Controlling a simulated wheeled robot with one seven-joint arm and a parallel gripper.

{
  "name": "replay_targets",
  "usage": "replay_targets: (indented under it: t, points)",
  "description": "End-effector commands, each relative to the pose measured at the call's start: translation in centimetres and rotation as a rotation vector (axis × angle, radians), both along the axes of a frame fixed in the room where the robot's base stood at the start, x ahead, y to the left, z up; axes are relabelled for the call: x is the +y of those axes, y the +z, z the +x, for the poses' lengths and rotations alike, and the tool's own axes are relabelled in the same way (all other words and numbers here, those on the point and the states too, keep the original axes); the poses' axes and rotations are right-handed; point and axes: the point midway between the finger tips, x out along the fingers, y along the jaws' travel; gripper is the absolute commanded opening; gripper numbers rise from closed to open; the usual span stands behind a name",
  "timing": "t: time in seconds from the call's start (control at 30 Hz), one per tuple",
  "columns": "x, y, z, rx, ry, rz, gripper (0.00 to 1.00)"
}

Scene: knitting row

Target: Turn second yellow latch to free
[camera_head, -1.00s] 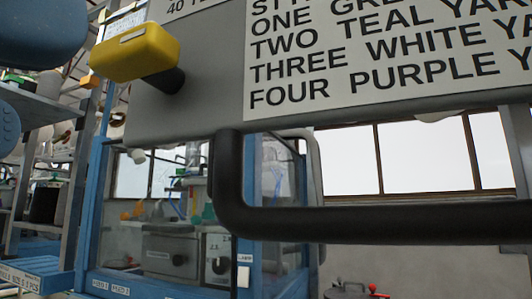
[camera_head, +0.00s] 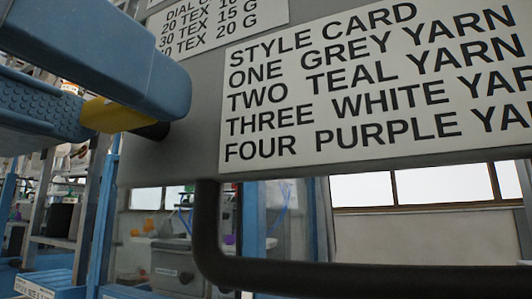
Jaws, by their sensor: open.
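A yellow latch (camera_head: 108,115) on a dark round stem sticks out from the lower left of a grey panel (camera_head: 190,150). My gripper (camera_head: 100,100) is at the latch, with one blue finger in front of and above it and a ridged blue pad at its left. The fingers are open around the latch, and part of it is hidden behind them. I cannot tell whether either finger touches it. Only this one yellow latch shows.
A style card (camera_head: 380,80) and a dial card (camera_head: 215,25) are on the panel. A black bar handle (camera_head: 300,272) hangs below it. A blue-framed machine (camera_head: 250,215) and shelving (camera_head: 65,205) stand behind.

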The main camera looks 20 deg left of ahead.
Motion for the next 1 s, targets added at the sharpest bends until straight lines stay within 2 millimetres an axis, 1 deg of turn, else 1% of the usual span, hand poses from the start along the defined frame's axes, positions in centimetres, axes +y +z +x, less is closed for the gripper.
replay_targets:
  t: [0.1, 0.3, 0.37, 0.9, 1.0]
  points:
    - [-0.07, 0.0, 0.39, 0.0, -0.001, 0.0, 0.74]
    - [-0.06, -0.01, 0.39, -0.001, -0.001, 0.0, 0.74]
    - [-0.06, -0.01, 0.39, -0.001, -0.001, 0.0, 0.7]
    - [-0.04, -0.01, 0.36, -0.001, -0.001, 0.0, 0.18]
    - [-0.04, 0.0, 0.35, -0.001, 0.0, -0.002, 0.18]
